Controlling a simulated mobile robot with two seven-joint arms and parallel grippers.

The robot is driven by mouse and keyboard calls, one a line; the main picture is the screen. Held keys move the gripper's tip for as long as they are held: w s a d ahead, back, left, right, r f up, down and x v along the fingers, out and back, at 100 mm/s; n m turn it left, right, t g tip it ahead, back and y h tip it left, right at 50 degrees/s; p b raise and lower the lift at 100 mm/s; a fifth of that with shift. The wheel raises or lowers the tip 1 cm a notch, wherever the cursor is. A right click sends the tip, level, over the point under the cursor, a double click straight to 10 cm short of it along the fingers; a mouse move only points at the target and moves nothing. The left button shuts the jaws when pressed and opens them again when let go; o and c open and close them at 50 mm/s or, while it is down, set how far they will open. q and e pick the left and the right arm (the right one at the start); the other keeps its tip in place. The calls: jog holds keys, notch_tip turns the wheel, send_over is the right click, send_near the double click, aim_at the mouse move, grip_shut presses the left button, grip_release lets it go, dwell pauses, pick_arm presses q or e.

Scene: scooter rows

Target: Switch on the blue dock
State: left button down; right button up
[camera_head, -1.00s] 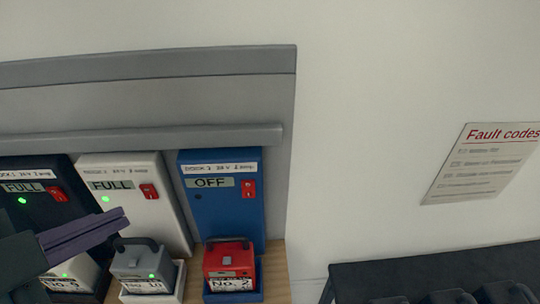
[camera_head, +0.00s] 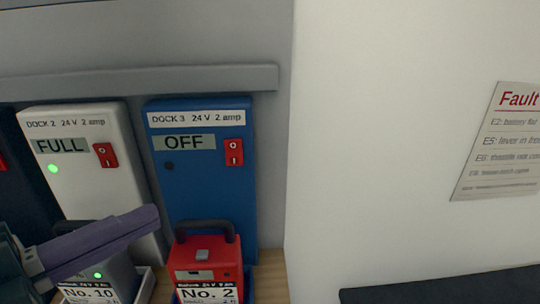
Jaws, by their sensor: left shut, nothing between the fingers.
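The blue dock (camera_head: 206,207), labelled DOCK 3, stands against the grey back panel. Its display (camera_head: 184,142) reads OFF, and the small lamp (camera_head: 169,166) below it is dark. Its red rocker switch (camera_head: 234,152) is at the upper right of its face. A red battery No. 2 (camera_head: 209,262) with a dark handle sits in the blue tray at its foot. My left gripper (camera_head: 150,218) is shut and empty, at lower left, in front of the white dock's lower part and left of the red battery. My right gripper is not in view.
The white dock (camera_head: 85,125), DOCK 2, reads FULL with a green lamp; grey battery No. 10 (camera_head: 112,280) stands below it, partly hidden by my gripper. A dark dock is cut off at left. A Fault codes sheet (camera_head: 500,145) hangs on the right wall.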

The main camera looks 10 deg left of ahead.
pick_arm(q)
send_near(240, 162)
jog(key=x, duration=0.3)
jog(key=d+x, duration=0.1)
jog(key=x, duration=0.1)
jog(key=shift+s, duration=0.25)
jog(key=shift+w+a, duration=0.15)
jog(key=shift+w, duration=0.5)
jog(key=shift+f+b, duration=0.1)
jog(key=shift+b, duration=0.2)
jog(key=shift+w+a+f+t+b, duration=0.1)
jog(key=shift+w+f+t+b, duration=0.2)
jog(key=shift+b, duration=0.65)
jog(key=shift+r+p, duration=0.25)
jog(key=shift+p, duration=0.05)
jog(key=shift+s, duration=0.1)
